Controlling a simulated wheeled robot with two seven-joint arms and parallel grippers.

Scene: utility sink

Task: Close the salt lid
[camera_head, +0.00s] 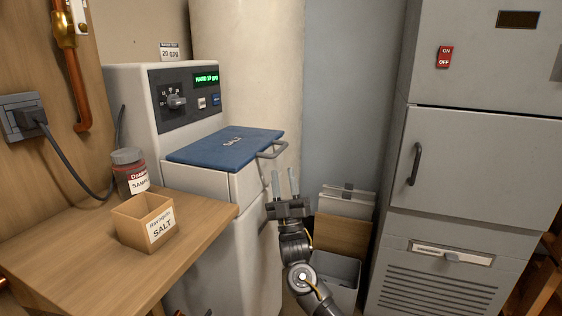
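The blue salt lid (222,149) lies flat on top of the grey water softener (200,182) and looks shut, its "SALT" lettering facing up. A grey handle (273,150) sticks out from the lid's right edge. My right gripper (284,178) is just below and to the right of that handle, with its two fingers pointing up and spread apart. Nothing is between the fingers, and they look apart from the handle. My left gripper is not in view.
A wooden shelf (70,245) at left holds a small box labelled salt (143,222) and a jar (130,172). A grey bin (335,275) and boxes (345,203) stand behind my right arm. A tall grey cabinet (480,165) fills the right side.

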